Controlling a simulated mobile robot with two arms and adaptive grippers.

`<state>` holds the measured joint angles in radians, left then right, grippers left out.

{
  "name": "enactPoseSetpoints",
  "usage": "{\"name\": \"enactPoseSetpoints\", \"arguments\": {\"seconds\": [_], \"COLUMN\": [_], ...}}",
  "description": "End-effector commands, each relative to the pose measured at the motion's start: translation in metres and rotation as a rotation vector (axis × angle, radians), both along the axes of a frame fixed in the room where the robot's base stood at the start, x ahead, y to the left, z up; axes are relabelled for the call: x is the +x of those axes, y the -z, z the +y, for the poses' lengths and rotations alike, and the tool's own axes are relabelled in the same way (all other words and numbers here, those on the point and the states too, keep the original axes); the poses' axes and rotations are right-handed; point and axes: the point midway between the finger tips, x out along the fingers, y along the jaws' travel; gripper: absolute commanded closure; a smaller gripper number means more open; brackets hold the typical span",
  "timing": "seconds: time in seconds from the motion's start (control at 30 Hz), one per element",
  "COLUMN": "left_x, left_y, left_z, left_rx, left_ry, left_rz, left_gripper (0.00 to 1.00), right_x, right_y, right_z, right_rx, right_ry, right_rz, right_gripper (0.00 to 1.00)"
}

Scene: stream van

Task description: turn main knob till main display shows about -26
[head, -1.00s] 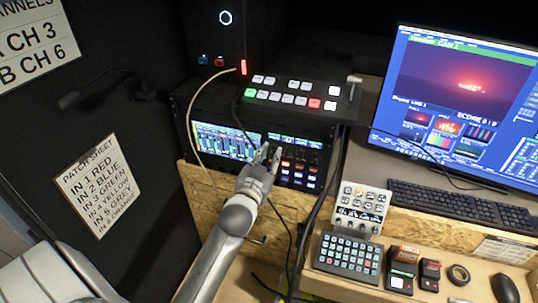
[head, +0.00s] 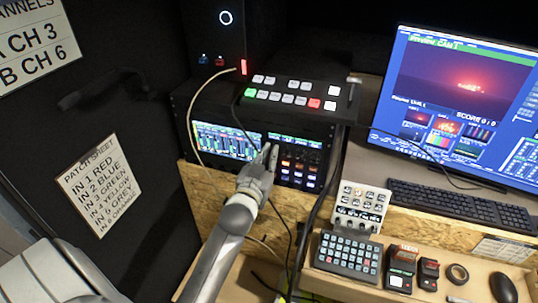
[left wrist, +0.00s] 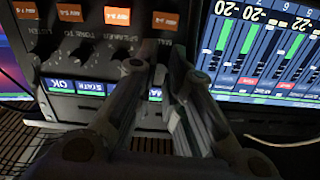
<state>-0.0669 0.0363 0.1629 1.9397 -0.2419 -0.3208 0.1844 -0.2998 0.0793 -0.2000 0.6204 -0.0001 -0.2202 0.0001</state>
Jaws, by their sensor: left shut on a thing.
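The audio rack unit with a lit meter screen (head: 226,140) stands in the middle of the head view. My left gripper (head: 269,155) is at its front panel, right of that screen. In the left wrist view, my left gripper (left wrist: 155,68) has its two fingers close together against the panel, shut on what seems to be the main knob. The fingers hide the knob itself. The meter screen (left wrist: 262,45) shows green bars and numbers near -20 and -22. I cannot tell which number is the main display. My right gripper is not in view.
Orange-lit keys (left wrist: 115,15) and small knobs sit beside the fingers. A switcher panel (head: 290,97) lies on top of the rack. A beige cable (head: 190,115) hangs across its left side. A keypad (head: 348,255) and keyboard (head: 460,205) stand to the right.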

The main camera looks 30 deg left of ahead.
Motion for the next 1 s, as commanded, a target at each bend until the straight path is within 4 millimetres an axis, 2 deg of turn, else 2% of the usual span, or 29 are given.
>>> {"name": "enactPoseSetpoints", "arguments": {"seconds": [0.5, 1.0], "left_x": [0.0, 0.0], "left_y": [-0.001, -0.001], "left_z": [0.0, 0.0], "left_rx": [-0.358, -0.478], "left_ry": [-0.001, 0.0], "left_rz": [-0.085, -0.116], "left_gripper": [1.0, 1.0], "right_x": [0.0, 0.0], "right_y": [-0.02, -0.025], "right_z": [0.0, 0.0], "right_rx": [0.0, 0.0], "right_ry": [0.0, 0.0], "right_rz": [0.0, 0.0], "right_gripper": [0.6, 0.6]}}
